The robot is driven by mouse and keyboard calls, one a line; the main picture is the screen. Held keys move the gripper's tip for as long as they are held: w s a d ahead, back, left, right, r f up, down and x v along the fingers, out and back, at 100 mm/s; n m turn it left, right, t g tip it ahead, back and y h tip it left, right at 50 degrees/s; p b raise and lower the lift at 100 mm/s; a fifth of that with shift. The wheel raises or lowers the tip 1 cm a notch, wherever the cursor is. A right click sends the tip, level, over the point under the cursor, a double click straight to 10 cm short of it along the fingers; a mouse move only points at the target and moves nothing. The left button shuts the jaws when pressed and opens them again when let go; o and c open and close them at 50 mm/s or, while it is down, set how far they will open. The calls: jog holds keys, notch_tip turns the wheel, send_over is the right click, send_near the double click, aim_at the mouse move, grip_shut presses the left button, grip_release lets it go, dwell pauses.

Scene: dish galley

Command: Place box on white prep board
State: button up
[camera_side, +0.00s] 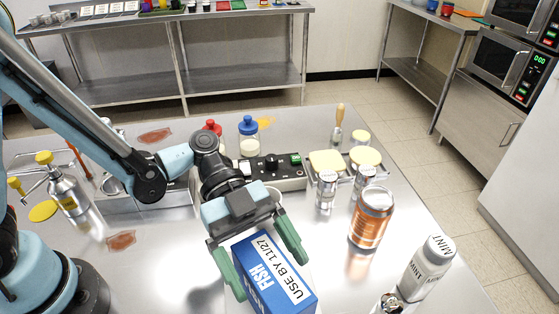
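The blue box (262,277) is at the front middle of the steel table, with "FISH" and a white "USE BY 11/27" label facing up. My gripper (271,280) is over it from behind, its green fingers spread wide, one along each long side of the box. A narrow gap seems to show at the left finger. Whether the right finger touches the box is not clear. I cannot tell if the box rests on the table. Its front end is close to the picture's bottom edge. I cannot make out a white prep board in this view.
An orange can (371,217), a white MINT shaker (427,267) and metal shakers (327,190) stand to the right. A black-knobbed control unit (271,173) and red- and blue-capped bottles (248,138) stand behind my gripper. A yellow-topped dispenser (66,190) is at left.

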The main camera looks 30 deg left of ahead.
jog(key=shift+r, duration=0.1)
jog(key=shift+w+a+r, duration=0.1)
jog(key=shift+a+r, duration=0.05)
jog(key=shift+a, duration=0.05)
jog(key=w+a+r+n+t+y, duration=0.2)
jog(key=a+n+t+y, duration=0.4)
jog(key=a+n, duration=0.5)
jog(key=w+a+r+n+t+y, duration=0.2)
jog(key=w+a+n+t+y, duration=0.2)
jog(key=a+n, duration=0.7)
jog(key=a+t+y, duration=0.2)
jog(key=a, duration=0.1)
jog(key=shift+w+a, duration=0.15)
jog(key=shift+a, duration=0.25)
